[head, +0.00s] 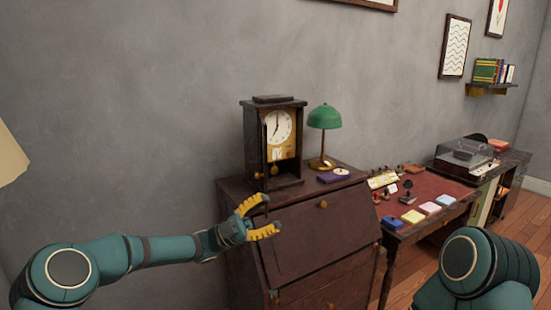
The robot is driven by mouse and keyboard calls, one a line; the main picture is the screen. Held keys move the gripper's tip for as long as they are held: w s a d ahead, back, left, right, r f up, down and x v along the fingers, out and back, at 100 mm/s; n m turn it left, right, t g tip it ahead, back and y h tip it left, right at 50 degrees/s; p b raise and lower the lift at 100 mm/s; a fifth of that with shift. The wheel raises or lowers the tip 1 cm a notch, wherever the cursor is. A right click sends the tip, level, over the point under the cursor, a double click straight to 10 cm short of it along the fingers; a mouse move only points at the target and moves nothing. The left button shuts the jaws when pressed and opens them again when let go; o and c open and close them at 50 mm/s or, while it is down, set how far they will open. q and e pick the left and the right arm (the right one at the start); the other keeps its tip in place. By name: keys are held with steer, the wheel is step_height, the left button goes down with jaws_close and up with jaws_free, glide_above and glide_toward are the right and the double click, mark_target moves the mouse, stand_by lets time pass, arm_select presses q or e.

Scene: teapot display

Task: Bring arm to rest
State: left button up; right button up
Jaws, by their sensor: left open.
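My left arm comes in from the lower left, teal with dark joints. Its gripper (273,215) has yellow-padded fingers that stand apart, open and empty. It is in front of the dark wooden cabinet (310,240), near the upper left of its sloped front; I cannot tell whether it touches the wood. My right arm shows only as a teal shoulder part at the lower right; its gripper is outside the view.
On the cabinet stand a pendulum clock (279,130), a green lamp (324,120) and a purple box (333,177). To the right is a desk (440,188) with stamps and colored pads, then a turntable (465,155). A bookshelf (488,89) hangs on the wall.

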arm_select(q)
step_height(320, 180, down, 8)
steer(key=w+d+r+n+t+y, duration=0.1)
steer(key=w+d+n+t+y, duration=0.15)
steer(key=n+t, duration=0.85)
steer(key=s+a+f+n+y, duration=0.1)
steer(key=s+f+n+y, duration=0.2)
steer(key=f+n+y, duration=0.55)
steer(key=s+a+f+n+y, duration=0.2)
steer(key=s+f+n+y, duration=0.15)
steer(key=f, duration=0.95)
steer(key=s+a+f+n+g+y, duration=0.2)
steer(key=s+f+g, duration=0.1)
steer(key=s, duration=0.5)
steer(key=s+a+f+n+g+y, duration=0.2)
steer(key=s+f, duration=0.3)
steer(key=s, duration=0.3)
steer(key=s+a+f+n+g+y, duration=0.2)
steer(key=s+a+f+n+g, duration=0.1)
steer(key=s, duration=0.5)
steer(key=shift+a+f+g, duration=0.25)
steer(key=shift+f+g, duration=0.05)
steer(key=shift+f, duration=0.6)
